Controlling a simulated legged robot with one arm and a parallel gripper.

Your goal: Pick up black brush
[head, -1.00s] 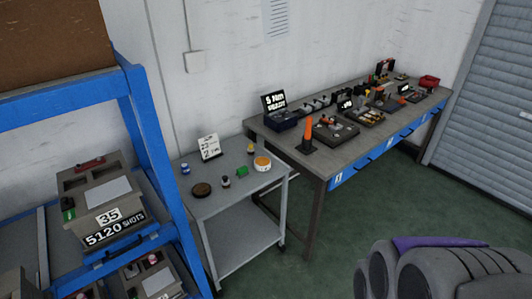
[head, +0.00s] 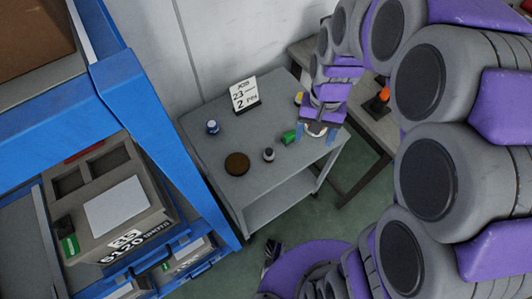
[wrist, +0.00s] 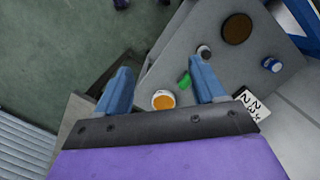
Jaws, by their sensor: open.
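No object on the grey cart (head: 205,165) is clearly a black brush. A small dark object with a pale part (head: 268,155) stands mid-cart and may be it, but I cannot tell. It also shows in the wrist view (wrist: 204,51), close to the right fingertip. My gripper (head: 316,137) is open and empty, pointing down over the cart's right end. In the wrist view its two blue fingers (wrist: 160,68) are wide apart. The white tin with orange contents (wrist: 163,100) shows between them, and a green block (wrist: 184,80) lies beside the right finger.
A brown disc (head: 237,164), a blue-and-white can (head: 212,127) and a sign card (head: 244,95) are also on the cart. A blue rack (head: 150,110) with a grey mould box stands at the left. The workbench (head: 361,122) with an orange cone is behind my arm.

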